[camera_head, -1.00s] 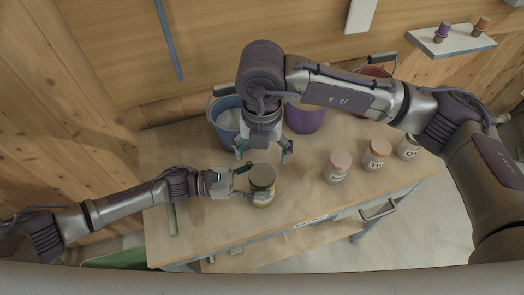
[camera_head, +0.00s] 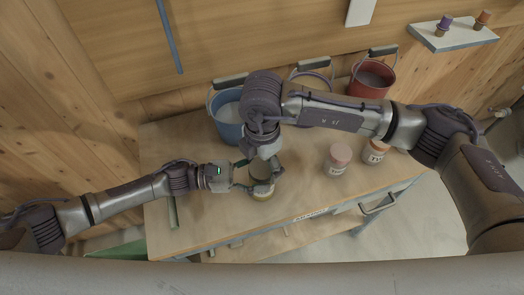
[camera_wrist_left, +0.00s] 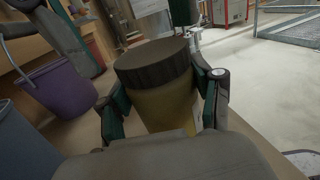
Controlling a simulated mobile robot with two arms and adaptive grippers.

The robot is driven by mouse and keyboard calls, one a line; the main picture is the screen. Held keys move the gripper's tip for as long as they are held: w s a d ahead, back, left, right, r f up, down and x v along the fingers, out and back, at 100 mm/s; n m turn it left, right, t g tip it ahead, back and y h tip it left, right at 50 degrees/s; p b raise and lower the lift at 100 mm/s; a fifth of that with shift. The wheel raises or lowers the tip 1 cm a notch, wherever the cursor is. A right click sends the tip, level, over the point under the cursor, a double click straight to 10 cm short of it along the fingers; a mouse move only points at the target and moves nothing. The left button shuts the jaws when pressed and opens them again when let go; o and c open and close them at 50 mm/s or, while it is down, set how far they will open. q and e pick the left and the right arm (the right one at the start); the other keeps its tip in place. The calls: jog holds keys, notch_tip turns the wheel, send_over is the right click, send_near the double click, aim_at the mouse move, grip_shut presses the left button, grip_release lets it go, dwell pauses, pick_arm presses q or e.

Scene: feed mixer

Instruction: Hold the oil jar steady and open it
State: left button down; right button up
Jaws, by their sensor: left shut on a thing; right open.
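The oil jar (camera_head: 264,194) stands upright near the middle of the table, with a yellowish body and a dark lid. In the left wrist view its body (camera_wrist_left: 162,105) is between my fingers and the dark ridged lid (camera_wrist_left: 152,64) sits on top. My left gripper (camera_head: 250,187) is shut around the jar's body from the left; it also shows in the left wrist view (camera_wrist_left: 163,107). My right gripper (camera_head: 260,167) points down from above, its fingers open on either side of the lid. Whether they touch the lid cannot be told. My right gripper partly hides the jar top in the head view.
Two jars with pinkish lids, one (camera_head: 338,158) and another (camera_head: 375,151), stand to the right on the table (camera_head: 200,228). A blue bucket (camera_head: 229,128), a purple bucket (camera_head: 316,90) and a red bucket (camera_head: 370,80) stand along the back. The front left tabletop is clear.

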jog(key=shift+f, duration=0.6)
